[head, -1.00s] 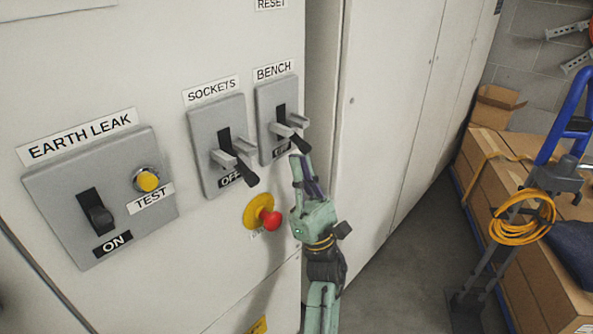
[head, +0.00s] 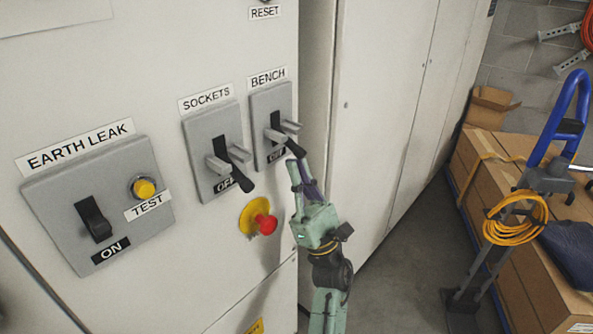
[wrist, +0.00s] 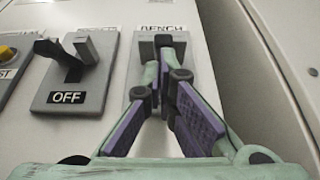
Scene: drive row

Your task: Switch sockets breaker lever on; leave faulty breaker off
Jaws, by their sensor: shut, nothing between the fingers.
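The sockets breaker (head: 199,131) is a grey plate whose black lever (head: 240,178) points down, with an OFF label partly behind it. No breaker is marked faulty. My gripper (head: 298,167) is shut and empty just below the bench lever; in the wrist view its fingertips (wrist: 166,52) overlap that lever, and I cannot tell whether they touch.
The earth leak plate (head: 55,200) at left reads ON, beside a yellow test button (head: 144,188). A red knob (head: 266,224) on a yellow disc sits below the sockets breaker.

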